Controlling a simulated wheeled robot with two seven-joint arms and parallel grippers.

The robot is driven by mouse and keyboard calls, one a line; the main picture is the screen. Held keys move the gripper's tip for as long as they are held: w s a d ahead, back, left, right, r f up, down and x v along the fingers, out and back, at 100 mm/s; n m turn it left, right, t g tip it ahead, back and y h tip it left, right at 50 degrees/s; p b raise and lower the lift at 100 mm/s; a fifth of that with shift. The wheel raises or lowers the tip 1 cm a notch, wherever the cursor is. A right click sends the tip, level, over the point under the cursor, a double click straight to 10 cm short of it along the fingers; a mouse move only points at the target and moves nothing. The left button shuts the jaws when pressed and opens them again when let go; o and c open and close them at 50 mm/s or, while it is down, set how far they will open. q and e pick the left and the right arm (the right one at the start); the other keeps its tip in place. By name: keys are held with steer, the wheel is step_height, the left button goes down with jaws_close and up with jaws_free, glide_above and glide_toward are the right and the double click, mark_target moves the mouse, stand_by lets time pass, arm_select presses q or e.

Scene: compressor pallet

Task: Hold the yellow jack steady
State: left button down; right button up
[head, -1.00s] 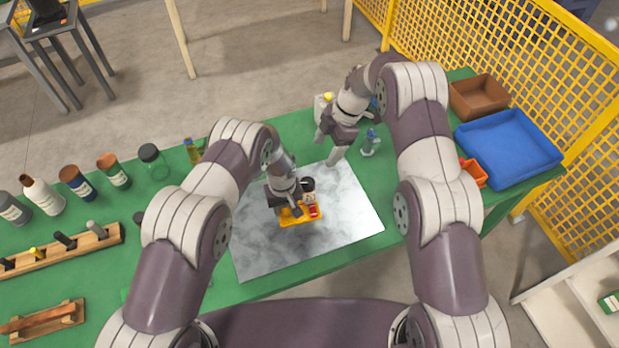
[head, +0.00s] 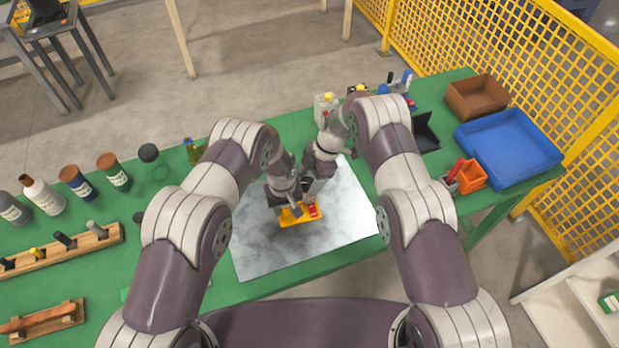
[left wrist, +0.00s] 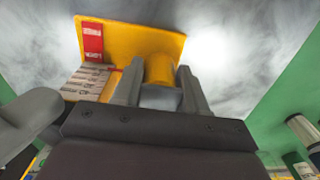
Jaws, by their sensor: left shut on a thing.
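The yellow jack (head: 290,221) sits on the grey marbled sheet (head: 262,256), with a small red part (head: 313,210) at its right side. The left wrist view shows the yellow base (left wrist: 120,42) with a red label and a striped block. My left gripper (head: 290,207) is low over the jack. In the left wrist view its two fingers (left wrist: 160,88) are closed around an upright yellow cylinder of the jack. My right gripper (head: 312,188) is close beside the left one, at the jack's far right side. Its fingertips are mostly hidden.
A blue tray (head: 508,150), a brown tray (head: 477,97) and an orange bin (head: 471,177) stand on the right of the green table. Several bottles stand on the left, near a wooden rack (head: 62,250). The front of the marbled sheet is clear.

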steer(key=c, duration=0.8)
steer(key=shift+o, duration=0.2)
steer(key=m+t, duration=0.2)
steer(key=m, duration=0.2)
steer(key=shift+s+m, duration=0.15)
steer(key=shift+m, duration=0.25)
steer(key=o, duration=1.1)
steer(key=shift+r, duration=0.15)
steer(key=v, duration=1.2)
steer(key=shift+d, duration=0.2)
steer(key=shift+c, duration=0.2)
